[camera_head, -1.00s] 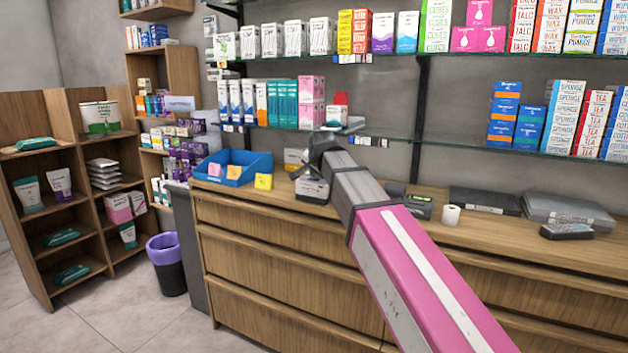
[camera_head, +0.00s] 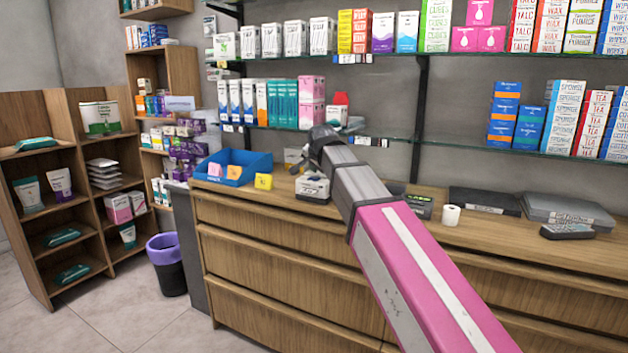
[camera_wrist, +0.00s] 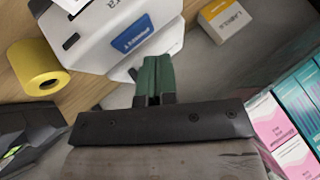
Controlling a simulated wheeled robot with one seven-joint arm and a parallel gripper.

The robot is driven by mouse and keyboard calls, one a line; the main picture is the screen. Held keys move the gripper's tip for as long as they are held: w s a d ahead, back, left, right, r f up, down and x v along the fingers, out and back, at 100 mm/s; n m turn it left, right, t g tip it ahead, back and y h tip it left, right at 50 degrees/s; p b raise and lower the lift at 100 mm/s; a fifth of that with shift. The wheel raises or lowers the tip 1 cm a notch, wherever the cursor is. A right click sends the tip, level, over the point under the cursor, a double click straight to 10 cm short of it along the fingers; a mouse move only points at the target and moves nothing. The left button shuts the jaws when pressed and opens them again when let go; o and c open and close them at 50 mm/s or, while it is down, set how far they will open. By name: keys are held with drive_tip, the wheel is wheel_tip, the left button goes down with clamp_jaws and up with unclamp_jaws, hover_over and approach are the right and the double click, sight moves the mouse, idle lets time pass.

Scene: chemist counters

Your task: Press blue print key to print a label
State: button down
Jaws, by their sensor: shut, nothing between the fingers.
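The label printer (camera_head: 313,188) stands on the wooden counter, a small pale and dark device partly beside my arm's end in the head view. In the wrist view, the white printer (camera_wrist: 100,35) fills the upper middle, with its blue print key (camera_wrist: 133,33) on the top face. My gripper (camera_wrist: 154,62) shows its green fingers together and empty, their tips just below the blue key in the picture, near the printer's edge. I cannot tell whether they touch it. In the head view my arm's end is above and behind the printer, and the fingers are hard to make out.
A blue bin (camera_head: 238,172) stands left of the printer. A white roll (camera_head: 451,214) and flat grey devices lie to the right. A labels box (camera_wrist: 226,18) and a yellow-looking roll (camera_wrist: 38,80) flank the printer in the wrist view. The glass shelf (camera_head: 390,137) hangs behind.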

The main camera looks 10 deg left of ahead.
sight(315, 178)
drive_tip(key=shift+r, duration=2.4)
